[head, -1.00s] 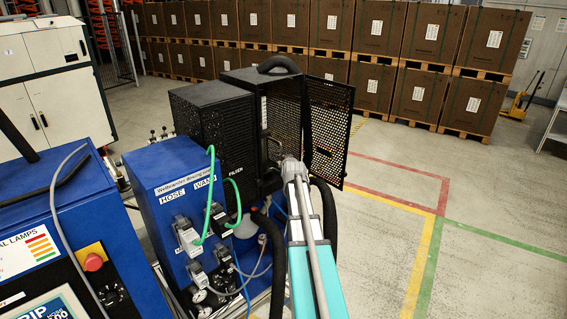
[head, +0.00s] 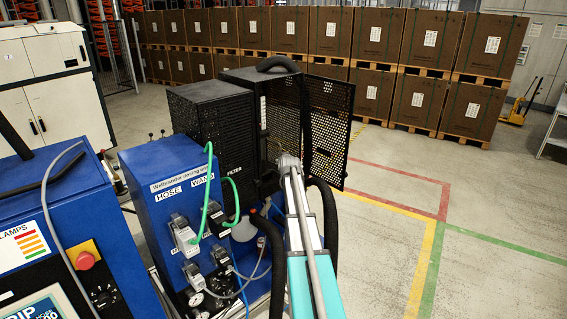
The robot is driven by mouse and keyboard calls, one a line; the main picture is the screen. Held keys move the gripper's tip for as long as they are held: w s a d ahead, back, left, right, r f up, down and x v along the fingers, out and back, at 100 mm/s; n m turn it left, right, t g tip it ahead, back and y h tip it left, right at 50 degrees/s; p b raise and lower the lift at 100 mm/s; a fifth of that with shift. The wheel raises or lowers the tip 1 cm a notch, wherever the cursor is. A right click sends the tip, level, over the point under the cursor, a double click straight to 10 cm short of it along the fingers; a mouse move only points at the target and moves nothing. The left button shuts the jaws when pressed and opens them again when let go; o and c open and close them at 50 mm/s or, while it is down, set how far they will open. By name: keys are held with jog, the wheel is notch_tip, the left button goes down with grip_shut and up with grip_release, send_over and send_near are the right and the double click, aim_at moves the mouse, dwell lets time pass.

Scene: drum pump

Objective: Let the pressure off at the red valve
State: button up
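No red valve can be made out. The blue pump unit (head: 165,170), labelled HOSE and WAND, stands left of centre with green hoses, grey connectors and small gauges (head: 196,298) low on its front. Behind it is a black perforated cabinet (head: 205,120) marked FILTER, with its mesh door (head: 328,125) swung open to the right. My arm reaches from the bottom centre toward the cabinet opening. My gripper is not clearly visible; the arm's far end hides whatever is there.
A blue control panel (head: 50,190) with a red button (head: 85,260) stands at the left. Black hoses (head: 327,220) hang beside my arm. Brown boxes on pallets (head: 385,40) line the back. The floor (head: 480,210) at the right is clear.

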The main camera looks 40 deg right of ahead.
jog(key=shift+c, duration=0.2)
grip_shut()
jog(key=shift+r, duration=0.1)
jog(key=shift+d+m+y+p, duration=0.3)
jog(key=shift+y+p, duration=0.1)
jog(key=shift+p, duration=0.1)
jog(key=shift+o, duration=0.2)
grip_release()
